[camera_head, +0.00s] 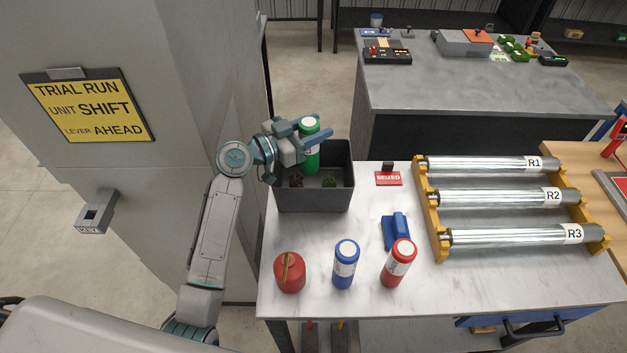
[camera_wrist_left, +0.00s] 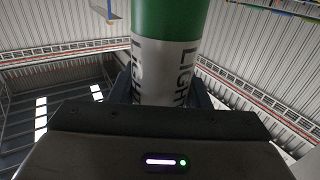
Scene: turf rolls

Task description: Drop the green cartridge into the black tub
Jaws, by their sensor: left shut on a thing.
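The green cartridge (camera_head: 311,157) has a white top and a pale label band, and it stands upright above the black tub. My left gripper (camera_head: 312,137) is shut on it. In the left wrist view the cartridge (camera_wrist_left: 168,70) fills the space between the fingers, with part of the word LIGHT showing on its white band. The black tub (camera_head: 315,200) stands at the table's back left corner, open at the top, with a few small dark lumps inside. The cartridge appears over the tub's back part; its exact height above the rim is hard to tell. My right gripper is not in view.
A red can (camera_head: 290,272), a blue cartridge (camera_head: 345,264) and a red cartridge (camera_head: 398,263) stand along the table's front. A blue object (camera_head: 394,230) lies behind them. A yellow rack with metal rollers (camera_head: 490,197) fills the right. A grey cabinet (camera_head: 190,80) stands left.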

